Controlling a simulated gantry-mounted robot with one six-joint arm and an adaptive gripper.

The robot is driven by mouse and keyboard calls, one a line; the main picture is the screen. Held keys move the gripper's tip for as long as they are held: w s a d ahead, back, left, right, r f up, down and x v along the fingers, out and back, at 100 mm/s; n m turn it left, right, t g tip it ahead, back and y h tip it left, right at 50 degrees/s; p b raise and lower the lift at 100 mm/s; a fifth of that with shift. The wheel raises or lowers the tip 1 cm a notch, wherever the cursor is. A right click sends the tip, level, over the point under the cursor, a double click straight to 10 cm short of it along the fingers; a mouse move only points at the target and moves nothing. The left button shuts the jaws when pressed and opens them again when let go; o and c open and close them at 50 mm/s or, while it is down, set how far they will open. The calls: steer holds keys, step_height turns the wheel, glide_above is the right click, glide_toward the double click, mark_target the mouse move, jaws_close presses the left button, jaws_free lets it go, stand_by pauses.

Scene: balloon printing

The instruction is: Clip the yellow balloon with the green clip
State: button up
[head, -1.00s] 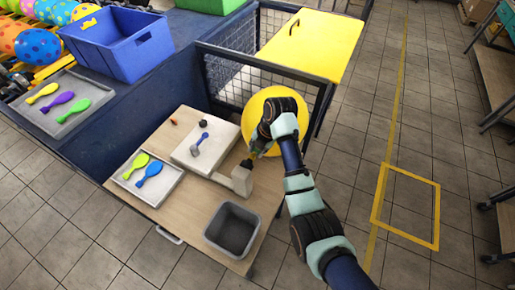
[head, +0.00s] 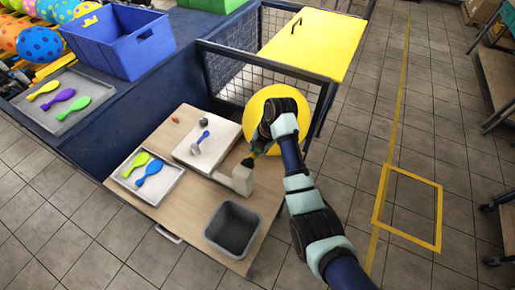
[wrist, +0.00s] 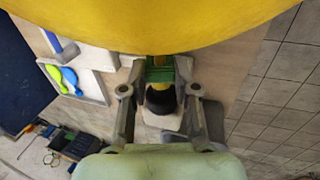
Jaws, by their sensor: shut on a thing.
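The inflated yellow balloon (head: 256,112) is at the table's far right edge, partly hidden behind my arm; it fills the top of the wrist view (wrist: 160,25). My gripper (head: 262,146) is at the balloon's lower end. In the wrist view, my gripper (wrist: 160,82) is shut on the green clip (wrist: 161,70), directly under the balloon. The clip sits just above the black nozzle (wrist: 160,99) of the pale inflating block (head: 242,180). The balloon's neck is mostly hidden by the clip and fingers, so I cannot tell how tightly the clip closes on it.
A grey bin (head: 233,229) stands at the table's front right. A tray (head: 127,182) holds flat green and blue balloons. A blue-handled stamp (head: 200,141) lies on a white board (head: 221,131). A mesh-sided frame (head: 228,72) stands behind. Open floor lies to the right.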

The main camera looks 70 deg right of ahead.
steer(key=shift+d+f, duration=0.1)
steer(key=shift+f, duration=0.2)
stand_by(0.4)
steer(key=o, duration=1)
steer(key=p+v, duration=0.3)
steer(key=a+p+v, duration=0.1)
steer(key=p+v, duration=0.2)
steer(key=p, duration=0.1)
steer(key=p+v, duration=0.3)
steer(key=shift+w+a+p, duration=0.1)
steer(key=shift+a+p, duration=0.05)
steer(key=shift+p, duration=0.15)
